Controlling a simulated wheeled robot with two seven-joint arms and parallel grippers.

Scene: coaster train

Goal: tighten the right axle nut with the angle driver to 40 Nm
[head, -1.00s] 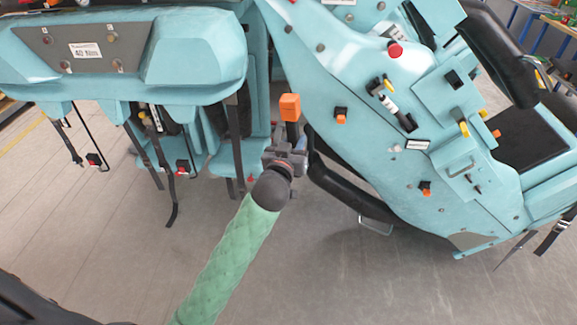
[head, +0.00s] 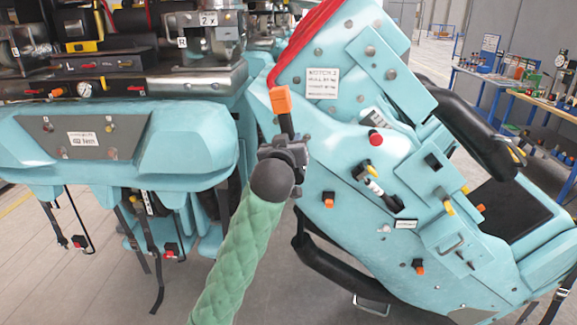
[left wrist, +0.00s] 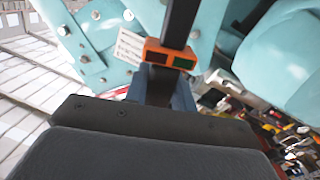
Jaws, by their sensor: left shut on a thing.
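My left gripper (head: 284,153) is shut on a dark tool with an orange block (head: 280,99) on its black shaft, likely the angle driver. It is held upright in front of the gap between two turquoise train parts. The left wrist view shows the orange block (left wrist: 170,56) with a small green window and the black bar. The tool's working end cannot be made out. A grey plate (head: 84,138) with a label, seemingly "40 Nm", and several bolt heads is on the left turquoise part, apart from the tool. I cannot tell which is the right axle nut. My right gripper is not in view.
A turquoise seat unit (head: 400,170) with black bars, orange-tipped knobs and a red button stands close on the right. Straps hang below the left part. Metal assemblies (head: 205,45) sit above it. A workbench (head: 510,90) stands at the back right. Grey floor shows below.

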